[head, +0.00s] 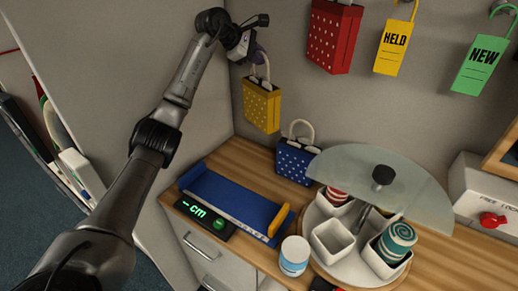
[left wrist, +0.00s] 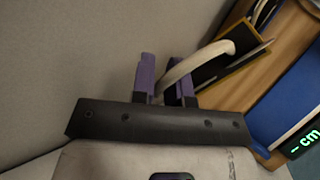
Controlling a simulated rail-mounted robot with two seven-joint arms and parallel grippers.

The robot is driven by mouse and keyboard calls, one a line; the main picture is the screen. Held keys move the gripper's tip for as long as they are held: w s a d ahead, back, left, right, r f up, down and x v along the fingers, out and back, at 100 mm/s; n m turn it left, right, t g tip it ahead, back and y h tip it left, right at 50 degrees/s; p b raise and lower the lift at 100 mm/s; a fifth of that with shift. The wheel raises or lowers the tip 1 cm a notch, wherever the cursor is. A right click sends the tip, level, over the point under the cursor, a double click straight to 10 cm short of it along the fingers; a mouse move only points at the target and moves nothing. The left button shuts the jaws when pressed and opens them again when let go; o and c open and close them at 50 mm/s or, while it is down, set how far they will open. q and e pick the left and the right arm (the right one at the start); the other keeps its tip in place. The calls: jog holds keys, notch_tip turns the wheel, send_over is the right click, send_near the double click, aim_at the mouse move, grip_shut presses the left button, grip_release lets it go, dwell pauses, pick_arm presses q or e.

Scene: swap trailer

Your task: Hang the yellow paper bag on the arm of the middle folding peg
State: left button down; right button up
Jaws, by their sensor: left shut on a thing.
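The yellow paper bag (head: 262,106) with white dots hangs by its pale handle below my left gripper (head: 258,54), in front of the grey wall and above the wooden counter. My left gripper is shut on the handle. In the left wrist view the handle (left wrist: 213,53) passes between the purple fingers (left wrist: 165,85), with part of the bag (left wrist: 225,66) beyond them. A red dotted bag (head: 332,36), a yellow HELD tag (head: 394,48) and a green NEW tag (head: 481,65) hang along the wall. I cannot make out the middle folding peg clearly.
A blue dotted bag (head: 296,163) stands on the counter below. Near it are a blue measuring tray (head: 235,200), a white jar (head: 294,256) and a round stand (head: 325,272) with cups under a glass disc (head: 350,170). A white box (head: 480,190) stands right.

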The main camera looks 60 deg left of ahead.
aim_at(258, 108)
pick_arm(q)
jog(key=shift+a+f, duration=0.1)
jog(key=shift+f, duration=8.75)
jog(key=c, duration=1.6)
grip_release()
jog(key=shift+f, duration=0.2)
jog(key=o, duration=0.5)
jog(key=shift+r, duration=0.15)
